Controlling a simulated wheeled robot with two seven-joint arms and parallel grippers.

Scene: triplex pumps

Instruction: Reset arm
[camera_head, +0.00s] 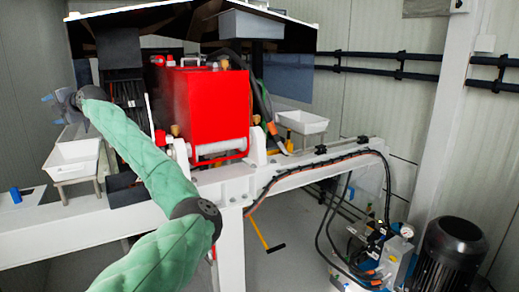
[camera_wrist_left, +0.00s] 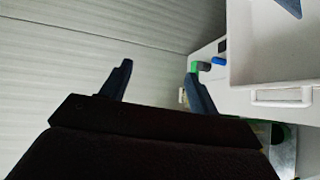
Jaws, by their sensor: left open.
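My left arm, in a green padded sleeve, comes up from the bottom of the head view and bends to the upper left. My left gripper (camera_head: 50,98) is at the left, in front of the wall and above the white tray (camera_head: 77,150). In the left wrist view my left gripper (camera_wrist_left: 160,72) has its two dark blue fingers wide apart, with nothing between them but the wall behind. My right gripper is in neither view.
A red pump block (camera_head: 205,108) stands on a white frame (camera_head: 60,236) right of my arm. A small blue object (camera_head: 15,194) lies at the far left. A dark motor (camera_head: 450,255) stands at lower right.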

